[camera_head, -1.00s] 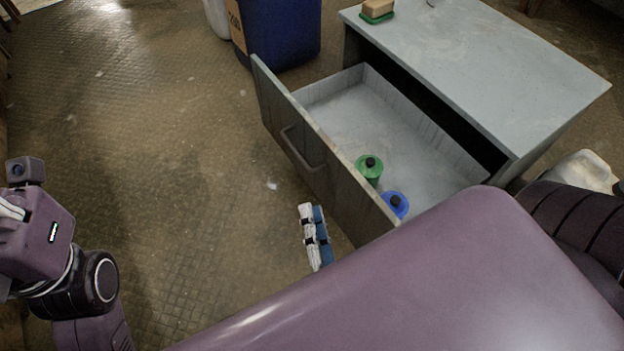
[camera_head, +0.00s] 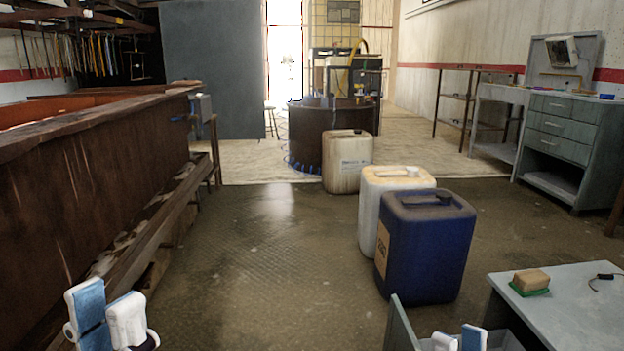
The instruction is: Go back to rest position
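My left gripper (camera_head: 106,312) is at the bottom left in the head view. One white finger back shows, and the blue inner pad of the other finger shows beside it, so it looks open; I see nothing between the fingers. My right gripper (camera_head: 458,342) is at the bottom edge, right of centre, next to the drawer front. Only its white and blue fingertips show, apart from each other, so it also looks open. The grey drawer front (camera_head: 402,328) stands out from the grey cabinet (camera_head: 575,305); the drawer's inside is mostly out of view.
A blue canister (camera_head: 425,245) and a white canister (camera_head: 370,205) stand beyond the cabinet, with another pale canister (camera_head: 347,160) farther back. A sponge (camera_head: 531,280) lies on the cabinet. A long rusty tank (camera_head: 90,185) lines the left. The middle floor is clear.

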